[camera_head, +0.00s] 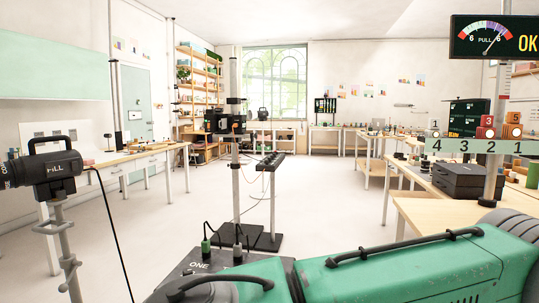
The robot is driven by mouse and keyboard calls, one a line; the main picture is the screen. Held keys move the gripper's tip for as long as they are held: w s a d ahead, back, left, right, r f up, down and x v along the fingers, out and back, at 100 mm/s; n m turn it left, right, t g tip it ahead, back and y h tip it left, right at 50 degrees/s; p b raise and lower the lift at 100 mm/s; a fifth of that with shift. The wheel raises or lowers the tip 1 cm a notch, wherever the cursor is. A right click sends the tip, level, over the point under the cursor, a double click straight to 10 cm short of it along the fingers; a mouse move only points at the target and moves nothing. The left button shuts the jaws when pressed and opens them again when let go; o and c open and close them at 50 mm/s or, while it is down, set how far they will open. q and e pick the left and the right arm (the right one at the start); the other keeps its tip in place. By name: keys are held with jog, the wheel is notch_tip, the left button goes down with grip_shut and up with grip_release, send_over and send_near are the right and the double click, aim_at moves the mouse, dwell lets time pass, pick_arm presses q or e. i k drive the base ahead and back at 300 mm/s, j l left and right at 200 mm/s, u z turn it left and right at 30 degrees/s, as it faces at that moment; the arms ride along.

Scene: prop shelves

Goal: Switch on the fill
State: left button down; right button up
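The fill lamp (42,174) is a black cylindrical lamp with a top handle and the label FILL. It stands at the left edge on a grey stand (66,250), and its left end is partly cut off by the picture edge. A small reddish part (88,162) shows at its right end. A black cable (115,230) hangs from there to the floor. I cannot tell whether the lamp is lit, and no clear switch shows. Neither of my grippers is in view.
A dark box (205,268) marked ONE, with two upright plugs, and a green machine (400,272) with black handles fill the lower front. A post on a black base (254,240) stands mid-floor. A gauge display (494,37) reads OK.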

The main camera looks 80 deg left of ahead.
aim_at(74, 164)
jog(key=k+j+u, duration=0.2)
jog(key=u, duration=0.25)
jog(key=k+j+u, duration=0.3)
jog(key=u, duration=0.2)
jog(key=k+j+u, duration=0.15)
jog(key=j+u, duration=0.3)
jog(key=k+j+u, duration=0.1)
jog(key=j+u, duration=0.85)
jog(key=j, duration=0.1)
